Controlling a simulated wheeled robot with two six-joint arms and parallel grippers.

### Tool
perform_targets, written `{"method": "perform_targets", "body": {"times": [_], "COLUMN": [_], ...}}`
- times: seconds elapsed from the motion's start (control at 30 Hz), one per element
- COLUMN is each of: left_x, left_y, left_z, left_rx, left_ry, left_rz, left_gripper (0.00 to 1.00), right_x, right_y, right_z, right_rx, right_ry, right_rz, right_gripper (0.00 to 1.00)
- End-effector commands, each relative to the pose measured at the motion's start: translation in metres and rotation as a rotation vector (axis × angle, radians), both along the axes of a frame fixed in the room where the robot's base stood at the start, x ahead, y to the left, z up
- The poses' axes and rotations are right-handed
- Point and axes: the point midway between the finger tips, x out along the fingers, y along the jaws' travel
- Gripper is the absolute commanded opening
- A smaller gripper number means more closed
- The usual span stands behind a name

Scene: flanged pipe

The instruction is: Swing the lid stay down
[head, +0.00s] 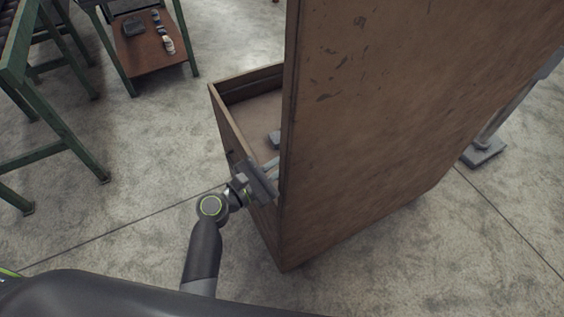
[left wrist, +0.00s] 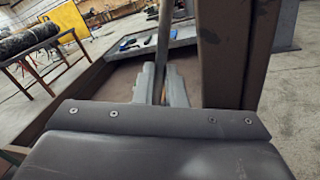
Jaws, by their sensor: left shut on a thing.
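A brown wooden chest (head: 224,118) stands open on the floor. Its large scuffed lid (head: 390,110) stands raised and hides much of the chest in the head view. My left gripper (head: 273,166) is at the chest's near left edge, close beside the lid. In the left wrist view my left gripper (left wrist: 162,84) is shut on the lid stay (left wrist: 164,42), a thin grey metal bar running up between the fingers. The lid hides most of the stay in the head view. My right gripper is not in view.
A green-framed table (head: 150,52) with small items stands at the back left. A grey metal stand foot (head: 484,153) is right of the lid.

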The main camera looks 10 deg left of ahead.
Motion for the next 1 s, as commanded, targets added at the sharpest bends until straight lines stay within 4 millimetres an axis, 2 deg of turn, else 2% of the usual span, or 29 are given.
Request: {"method": "perform_targets", "body": {"times": [0.27,0.47,0.8,1.0], "left_x": [0.001,0.011,0.044,0.063], "left_y": [0.001,0.008,0.033,0.046], "left_z": [0.002,0.01,0.02,0.019], "left_rx": [-0.004,-0.042,-0.181,-0.265], "left_ry": [0.009,0.062,0.257,0.368], "left_rz": [-0.001,-0.001,0.001,0.001], "left_gripper": [0.0,0.0,0.0,0.0], "right_x": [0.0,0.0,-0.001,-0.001], "right_y": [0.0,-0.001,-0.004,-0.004], "right_z": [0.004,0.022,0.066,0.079], "right_rx": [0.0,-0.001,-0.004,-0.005], "right_ry": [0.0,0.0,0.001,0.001], "right_rz": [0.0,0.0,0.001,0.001], "right_gripper": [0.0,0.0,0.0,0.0]}}
